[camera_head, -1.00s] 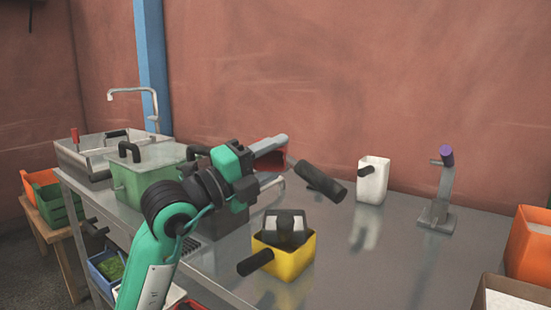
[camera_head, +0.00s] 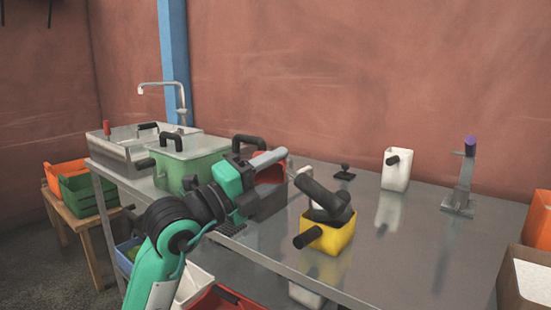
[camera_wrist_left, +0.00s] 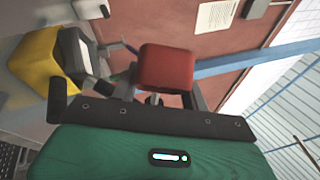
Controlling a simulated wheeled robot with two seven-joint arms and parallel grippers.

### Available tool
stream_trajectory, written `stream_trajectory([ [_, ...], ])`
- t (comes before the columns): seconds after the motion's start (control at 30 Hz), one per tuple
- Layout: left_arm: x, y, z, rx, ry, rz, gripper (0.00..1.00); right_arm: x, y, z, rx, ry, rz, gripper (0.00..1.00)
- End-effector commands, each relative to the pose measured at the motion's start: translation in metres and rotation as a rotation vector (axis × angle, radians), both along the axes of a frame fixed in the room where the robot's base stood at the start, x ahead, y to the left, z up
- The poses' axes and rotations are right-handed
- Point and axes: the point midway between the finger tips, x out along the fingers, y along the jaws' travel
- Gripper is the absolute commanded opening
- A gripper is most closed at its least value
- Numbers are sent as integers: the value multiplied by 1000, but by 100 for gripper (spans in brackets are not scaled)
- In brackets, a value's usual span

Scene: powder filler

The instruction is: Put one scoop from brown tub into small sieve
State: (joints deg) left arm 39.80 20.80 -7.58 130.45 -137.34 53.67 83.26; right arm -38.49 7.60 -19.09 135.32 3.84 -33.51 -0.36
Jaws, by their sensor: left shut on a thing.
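My left gripper (camera_head: 278,160) is above the steel table, shut on what looks like a red scoop (camera_head: 268,172). The red part shows at the gripper in the left wrist view (camera_wrist_left: 166,68). A brown tub (camera_head: 512,282) with pale contents stands at the right edge, far from the gripper. I cannot tell which thing is the small sieve. My right gripper is not in view.
A white cup (camera_head: 397,165) and a metal stand with a purple top (camera_head: 466,175) are on the table's right half. A green lidded pot (camera_head: 182,155) and a sink (camera_head: 115,145) are at left. An orange bin (camera_head: 540,222) is at the right edge.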

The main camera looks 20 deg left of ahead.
Motion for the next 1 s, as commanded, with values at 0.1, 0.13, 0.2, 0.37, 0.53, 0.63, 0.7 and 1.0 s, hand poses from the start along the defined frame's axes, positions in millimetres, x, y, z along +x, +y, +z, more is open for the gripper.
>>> stream_trajectory([
  [0.1,-2,3,-17,-1,3,20,17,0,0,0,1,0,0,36],
  [0.13,-3,4,-20,-1,3,25,17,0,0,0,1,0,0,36],
  [0.2,-5,5,-29,-1,2,36,17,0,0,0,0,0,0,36],
  [0.37,-10,12,-64,-3,6,82,17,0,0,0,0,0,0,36],
  [0.53,-16,19,-101,-3,7,133,17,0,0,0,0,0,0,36],
  [0.63,-20,24,-123,-3,6,163,17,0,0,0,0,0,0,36],
  [0.7,-22,27,-138,-3,7,184,17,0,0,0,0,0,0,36],
  [1.0,-34,40,-208,-3,6,280,17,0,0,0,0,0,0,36],
])
